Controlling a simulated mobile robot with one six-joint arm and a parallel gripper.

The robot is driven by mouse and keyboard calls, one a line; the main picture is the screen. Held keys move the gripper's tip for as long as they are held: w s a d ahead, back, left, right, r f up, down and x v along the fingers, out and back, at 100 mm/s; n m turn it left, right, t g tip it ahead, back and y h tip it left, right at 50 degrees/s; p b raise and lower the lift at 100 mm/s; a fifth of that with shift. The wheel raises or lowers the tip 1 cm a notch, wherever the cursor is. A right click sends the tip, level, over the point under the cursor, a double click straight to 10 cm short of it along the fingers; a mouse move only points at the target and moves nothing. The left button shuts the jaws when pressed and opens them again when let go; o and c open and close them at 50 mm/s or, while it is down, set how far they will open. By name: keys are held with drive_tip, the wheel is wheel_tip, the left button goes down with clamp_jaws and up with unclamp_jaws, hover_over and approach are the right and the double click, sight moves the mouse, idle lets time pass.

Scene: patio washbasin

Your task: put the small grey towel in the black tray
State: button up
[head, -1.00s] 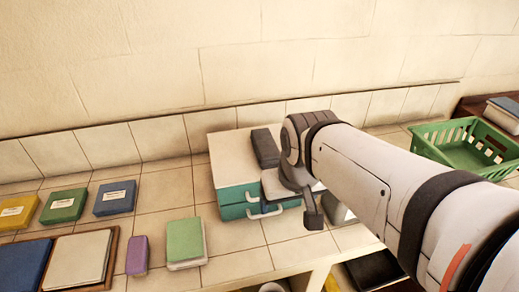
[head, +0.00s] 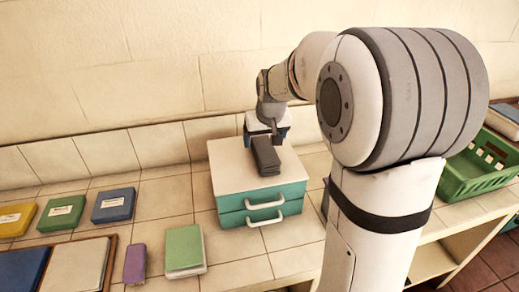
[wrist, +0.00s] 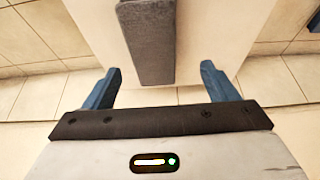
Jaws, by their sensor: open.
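A small dark grey towel (head: 266,160), folded into a long block, lies on the white top of a teal drawer box (head: 240,205). In the wrist view the towel (wrist: 150,45) extends down from the top edge, ahead of the gap between my fingers and not between them. My gripper (wrist: 162,84) is open and empty, its two blue fingers apart on either side of the towel's line. In the head view my gripper (head: 268,134) is at the far end of the towel, partly hidden. I cannot make out the black tray now.
A green basket (head: 470,178) stands at the right. Blue, green and yellow boxes (head: 63,213) lie at the left, with a purple block (head: 135,264) and a green book (head: 184,250) nearer. My arm hides much of the counter's right part.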

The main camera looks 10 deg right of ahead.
sight(265, 149)
drive_tip(key=x, duration=0.2)
drive_tip(key=p+x, duration=0.1)
drive_tip(key=x, duration=0.2)
drive_tip(key=p+x, duration=0.1)
drive_tip(key=x, duration=0.1)
drive_tip(key=shift+d+f, duration=0.3)
drive_tip(key=shift+d, duration=0.05)
drive_tip(key=shift+s, duration=0.1)
drive_tip(key=shift+c, duration=0.6)
drive_tip(key=c, duration=1)
drive_tip(key=shift+c, duration=0.7)
drive_tip(key=shift+r, duration=0.15)
